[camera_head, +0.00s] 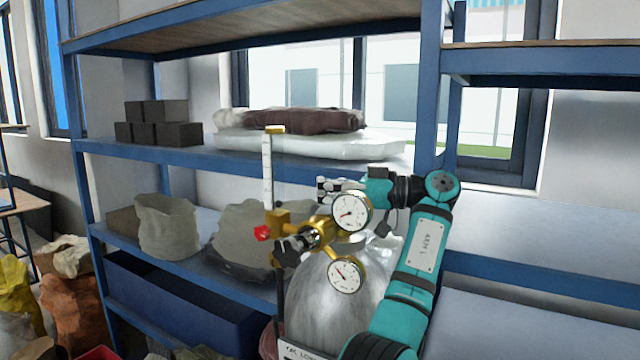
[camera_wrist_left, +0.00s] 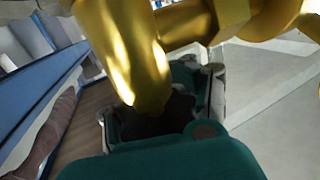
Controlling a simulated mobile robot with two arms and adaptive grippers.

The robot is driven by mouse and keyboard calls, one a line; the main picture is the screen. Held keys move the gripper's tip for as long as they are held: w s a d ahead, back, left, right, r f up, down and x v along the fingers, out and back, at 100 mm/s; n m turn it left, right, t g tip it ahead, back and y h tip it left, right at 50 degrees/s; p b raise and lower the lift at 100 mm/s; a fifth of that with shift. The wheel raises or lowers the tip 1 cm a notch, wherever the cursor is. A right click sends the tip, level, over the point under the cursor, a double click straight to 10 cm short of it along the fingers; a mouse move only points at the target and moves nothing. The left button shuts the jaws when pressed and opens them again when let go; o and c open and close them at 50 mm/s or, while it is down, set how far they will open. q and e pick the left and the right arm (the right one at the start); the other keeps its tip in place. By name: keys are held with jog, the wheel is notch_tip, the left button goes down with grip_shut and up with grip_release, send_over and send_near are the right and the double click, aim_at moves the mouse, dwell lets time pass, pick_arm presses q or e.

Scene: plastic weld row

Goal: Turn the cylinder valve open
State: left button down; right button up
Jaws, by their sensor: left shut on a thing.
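A silver gas cylinder (camera_head: 325,295) stands before the shelves, with a brass regulator (camera_head: 316,232) on top. The regulator has an upper gauge (camera_head: 351,212), a lower gauge (camera_head: 345,277), a black knob (camera_head: 288,250), a red knob (camera_head: 262,233) and an upright clear tube (camera_head: 267,170). My left gripper (camera_head: 328,189) is behind and above the upper gauge, pointing left. In the left wrist view, brass fittings (camera_wrist_left: 125,50) cover much of my gripper (camera_wrist_left: 165,112). It is shut on the cylinder valve; the grasped part is largely hidden. My right gripper is not in view.
A blue shelf rack (camera_head: 150,151) stands behind the cylinder. It holds dark blocks (camera_head: 165,132), white bags (camera_head: 290,145) and a pale sack (camera_head: 167,226). Filled bags (camera_head: 68,305) stand at lower left. The right-hand shelf (camera_head: 540,232) is bare.

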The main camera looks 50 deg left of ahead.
pick_arm(q)
jog(key=shift+s+d+n+g+h, duration=0.15)
jog(key=shift+d+n+g+h, duration=0.05)
jog(key=shift+n+g+h, duration=0.45)
jog(key=shift+s+d+n+g+h, duration=0.1)
jog(key=shift+d+n+g+h, duration=0.1)
jog(key=shift+n+g+h, duration=0.45)
jog(key=c, duration=1.5)
grip_release()
jog(key=o, duration=0.5)
jog(key=shift+w+d, duration=0.2)
jog(key=shift+w, duration=0.05)
jog(key=shift+c, duration=0.2)
jog(key=shift+o, duration=1.2)
jog(key=shift+s+a, duration=0.1)
jog(key=shift+s, duration=0.1)
